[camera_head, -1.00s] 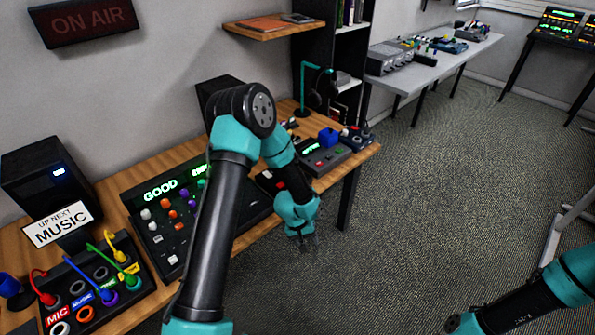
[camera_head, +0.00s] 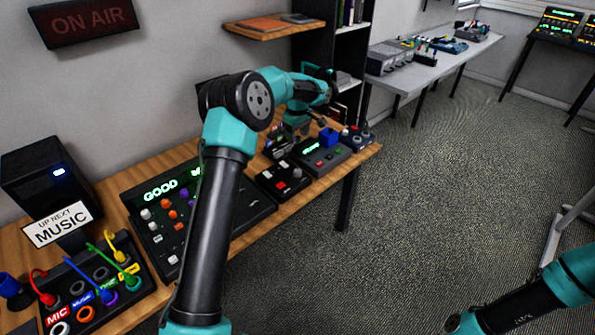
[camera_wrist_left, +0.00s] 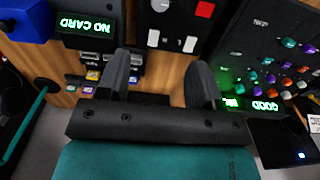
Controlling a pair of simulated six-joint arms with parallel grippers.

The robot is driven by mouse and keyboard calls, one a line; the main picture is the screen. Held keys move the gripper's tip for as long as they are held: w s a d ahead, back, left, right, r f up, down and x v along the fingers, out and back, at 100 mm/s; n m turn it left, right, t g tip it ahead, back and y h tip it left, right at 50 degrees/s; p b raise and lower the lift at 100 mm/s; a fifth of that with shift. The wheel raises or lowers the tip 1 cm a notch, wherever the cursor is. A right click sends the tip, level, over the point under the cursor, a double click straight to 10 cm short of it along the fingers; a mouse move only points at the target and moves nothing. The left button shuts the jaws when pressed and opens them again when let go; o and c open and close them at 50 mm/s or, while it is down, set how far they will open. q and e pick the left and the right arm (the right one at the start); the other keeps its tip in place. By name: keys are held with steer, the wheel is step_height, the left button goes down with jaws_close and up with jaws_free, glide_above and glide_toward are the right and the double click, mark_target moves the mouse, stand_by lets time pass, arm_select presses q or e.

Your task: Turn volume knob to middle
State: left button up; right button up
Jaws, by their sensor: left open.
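My left gripper (camera_head: 290,136) hangs over the back of the desk, behind a small black box with red and white controls (camera_head: 284,180). In the left wrist view its two fingers (camera_wrist_left: 160,80) are apart with nothing between them. That box shows there too, with a red square (camera_wrist_left: 204,9) and a pale round knob (camera_wrist_left: 160,5) cut by the top edge. The mixer panel (camera_head: 158,228) carries several coloured knobs and a green "GOOD" display; my arm hides part of it. No volume label is readable, so I cannot tell which knob is the volume knob.
A box with a green display (camera_head: 320,152) and a blue block (camera_head: 328,136) stand right of the gripper; the display reads "NO CARD" in the wrist view (camera_wrist_left: 85,25). Several small coloured cards (camera_wrist_left: 90,80) sit nearby. A cable patch box (camera_head: 90,290) is at the front left.

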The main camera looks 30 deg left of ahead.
mark_target(298, 170)
arm_select(q)
steer(key=shift+f, duration=0.1)
step_height(298, 170, down, 17)
steer(key=shift+f, duration=0.15)
stand_by(0.7)
steer(key=c, duration=0.9)
